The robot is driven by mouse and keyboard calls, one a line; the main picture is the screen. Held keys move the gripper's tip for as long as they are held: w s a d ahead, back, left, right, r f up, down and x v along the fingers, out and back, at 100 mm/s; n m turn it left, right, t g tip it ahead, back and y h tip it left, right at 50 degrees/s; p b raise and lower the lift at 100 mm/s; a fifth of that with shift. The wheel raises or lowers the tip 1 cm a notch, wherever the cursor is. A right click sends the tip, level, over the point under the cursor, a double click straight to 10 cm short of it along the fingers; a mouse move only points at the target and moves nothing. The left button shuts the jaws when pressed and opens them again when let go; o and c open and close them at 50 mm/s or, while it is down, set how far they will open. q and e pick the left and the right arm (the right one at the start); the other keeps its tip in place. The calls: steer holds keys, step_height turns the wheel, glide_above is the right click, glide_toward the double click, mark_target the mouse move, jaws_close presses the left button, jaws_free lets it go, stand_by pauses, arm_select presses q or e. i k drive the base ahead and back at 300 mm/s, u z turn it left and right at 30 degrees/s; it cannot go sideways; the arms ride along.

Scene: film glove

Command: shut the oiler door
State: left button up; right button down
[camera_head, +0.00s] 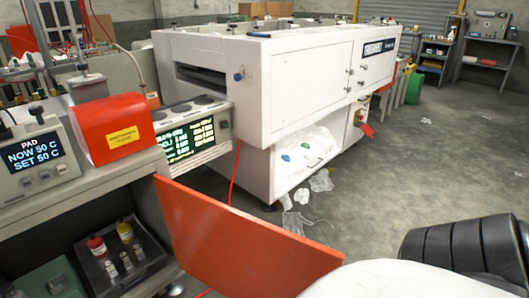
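The orange-red door (240,240) stands open at the lower middle. Its left edge meets the front of the grey cabinet (85,195), and the panel swings out towards the lower right. Its bottom is cut off by the picture edge. The open cabinet bay to its left shows a dark tray (152,262) with a red-capped bottle (97,246), a yellow-capped bottle (124,232) and several small vials. Neither of my grippers is in view. Nothing visible touches the door.
On the cabinet stand a red box (112,128) with a yellow label and a PAD temperature unit (35,155). A large white machine (290,80) stands behind. Clear plastic scraps (320,180) lie by it. Grey floor (400,175) is open to the right of the door.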

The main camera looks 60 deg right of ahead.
mark_target(236, 253)
steer(key=u, duration=2.45)
steer(key=k, duration=2.7)
steer(key=z, duration=1)
